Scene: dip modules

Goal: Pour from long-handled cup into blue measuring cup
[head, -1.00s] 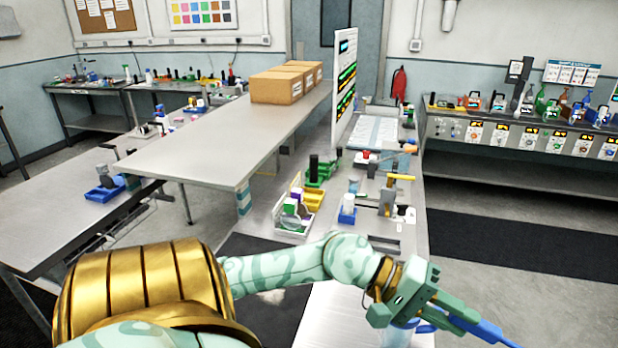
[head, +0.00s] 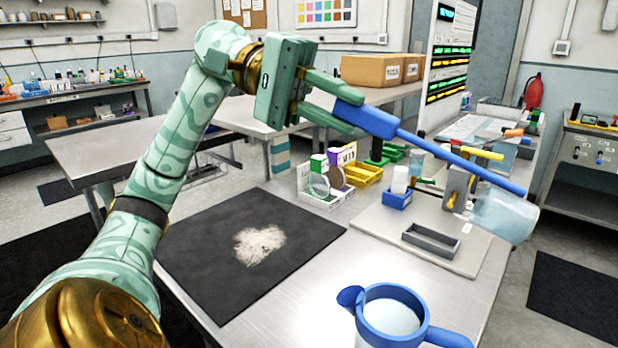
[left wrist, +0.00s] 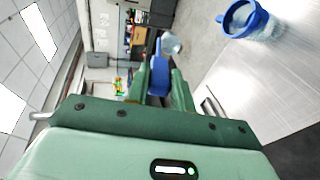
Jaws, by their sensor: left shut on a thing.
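My left gripper (head: 325,102) is shut on the blue handle of the long-handled cup (head: 505,212). The handle slopes down to the right, with the clear, pale-blue cup at its far end, held in the air and looking tilted. How much it holds is unclear. The blue measuring cup (head: 390,318) stands upright on the bench at the bottom, its blue rim and handle showing and something pale inside. The held cup is above and to the right of it, apart from it. In the left wrist view the held cup (left wrist: 172,44) and measuring cup (left wrist: 243,18) both show. My right gripper is not in view.
A dark mat (head: 205,265) with a pale patch lies left on the bench. A grey tray (head: 431,242) sits on a light board behind the measuring cup. A small blue bin (head: 397,200), yellow bins (head: 362,174) and cardboard boxes (head: 375,70) stand farther back.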

